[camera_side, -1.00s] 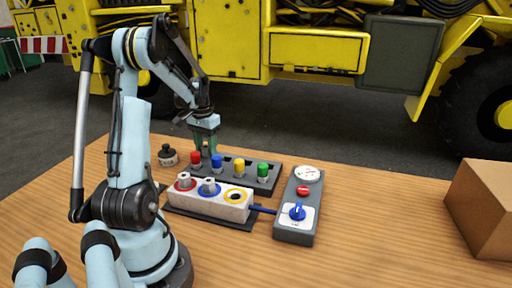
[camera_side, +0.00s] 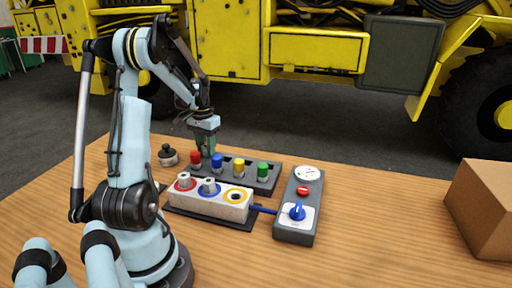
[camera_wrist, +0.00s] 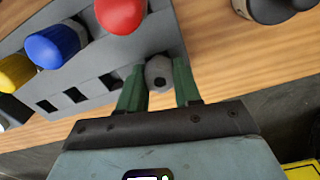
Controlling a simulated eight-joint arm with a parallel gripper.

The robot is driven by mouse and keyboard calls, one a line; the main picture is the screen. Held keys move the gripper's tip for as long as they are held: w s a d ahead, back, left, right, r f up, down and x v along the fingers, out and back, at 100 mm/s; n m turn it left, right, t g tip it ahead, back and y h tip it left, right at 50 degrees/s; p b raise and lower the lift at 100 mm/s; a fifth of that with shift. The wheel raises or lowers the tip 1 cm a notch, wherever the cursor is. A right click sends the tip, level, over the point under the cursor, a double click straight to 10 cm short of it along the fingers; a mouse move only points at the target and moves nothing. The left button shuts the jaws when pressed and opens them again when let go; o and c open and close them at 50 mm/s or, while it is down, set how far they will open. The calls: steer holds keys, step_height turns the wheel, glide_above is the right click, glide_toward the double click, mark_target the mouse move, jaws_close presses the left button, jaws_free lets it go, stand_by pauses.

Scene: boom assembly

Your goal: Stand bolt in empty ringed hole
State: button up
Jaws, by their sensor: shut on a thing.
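My gripper (camera_side: 207,150) is low at the back of the dark rack (camera_side: 262,188), behind the red cap. In the wrist view its two green fingers (camera_wrist: 159,72) are shut on a grey bolt (camera_wrist: 159,75), whose round head with a dark socket shows between them. The bolt is at the rack's edge; I cannot tell whether it still touches the rack. The white block (camera_side: 208,205) stands in front of the rack.
Red (camera_side: 195,157), blue (camera_side: 217,160), yellow (camera_side: 239,164) and green (camera_side: 263,169) caps stand on the rack. A grey control box (camera_side: 295,238) with a blue knob is right of the block. A black-topped part (camera_side: 167,155) stands left. A cardboard box (camera_side: 482,205) is far right.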

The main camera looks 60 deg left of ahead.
steer(key=shift+r, duration=2.9)
steer(key=shift+r, duration=0.15)
step_height(320, 180, up, 11)
steer(key=w+d+r+m, duration=0.1)
steer(key=w+d+m, duration=0.1)
steer(key=d, duration=0.9)
steer(key=s+d+f+m, duration=0.1)
steer(key=d+f+m, duration=0.1)
steer(key=d, duration=0.5)
steer(key=s+d+f+m, duration=0.2)
steer(key=d+f, duration=0.1)
steer(key=d, duration=0.4)
steer(key=shift+d+f, duration=0.35)
steer(key=shift+d, duration=0.05)
steer(key=shift+f, duration=2.8)
steer(key=shift+f, duration=1.1)
